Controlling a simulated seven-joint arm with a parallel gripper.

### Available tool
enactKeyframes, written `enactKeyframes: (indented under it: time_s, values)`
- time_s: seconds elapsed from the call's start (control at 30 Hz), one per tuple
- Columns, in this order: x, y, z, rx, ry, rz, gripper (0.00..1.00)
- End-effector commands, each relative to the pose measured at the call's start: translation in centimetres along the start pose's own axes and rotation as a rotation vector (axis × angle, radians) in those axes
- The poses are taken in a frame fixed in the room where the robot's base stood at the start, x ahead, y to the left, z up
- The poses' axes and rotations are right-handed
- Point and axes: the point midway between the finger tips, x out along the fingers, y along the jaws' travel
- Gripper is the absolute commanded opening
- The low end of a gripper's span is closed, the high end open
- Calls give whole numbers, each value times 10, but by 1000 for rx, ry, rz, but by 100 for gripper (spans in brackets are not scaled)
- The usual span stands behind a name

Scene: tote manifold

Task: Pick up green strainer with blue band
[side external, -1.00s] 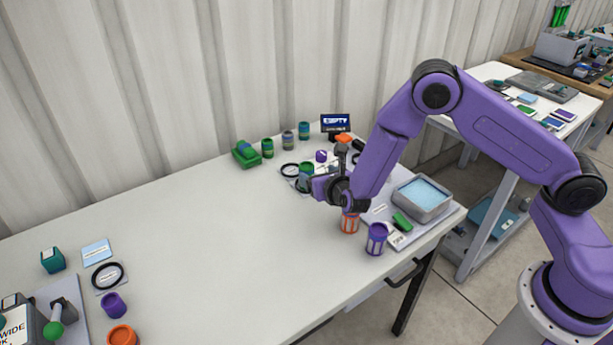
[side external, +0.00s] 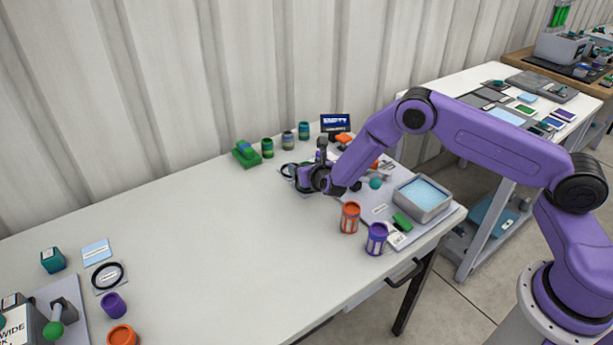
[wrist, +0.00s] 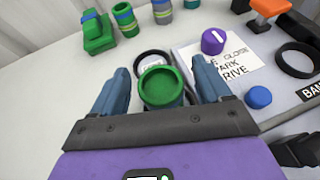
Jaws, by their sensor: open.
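A green, cup-like strainer (wrist: 160,87) stands between the two fingers of my gripper (wrist: 160,68) in the wrist view. I look down on its round green rim; a bluish part shows low on its side, but the band is mostly hidden. My gripper (side external: 303,178) is open, low over the table, with a blue-grey finger on each side of the strainer. I cannot tell whether either finger touches it. In the side view my gripper hides the strainer.
Behind stand a green block-like fixture (side external: 246,153), a green banded canister (side external: 267,147) and other banded canisters (side external: 288,139). A black ring (wrist: 153,60) lies just beyond the strainer. To the right are a grey panel, a purple knob (wrist: 213,41), a blue cap (wrist: 258,97) and orange (side external: 350,217) and purple canisters (side external: 376,238).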

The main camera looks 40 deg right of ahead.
Motion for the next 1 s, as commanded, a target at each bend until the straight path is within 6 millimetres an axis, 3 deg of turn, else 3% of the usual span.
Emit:
enactKeyframes:
  time_s: [0.2,0.5,0.67,0.77,1.0]
  values:
    - [19,0,0,1,0,-1,77]
    - [22,0,0,1,0,0,77]
    - [21,0,0,1,0,0,25]
    - [21,0,0,1,-1,0,16]
    - [21,0,1,1,-1,0,16]
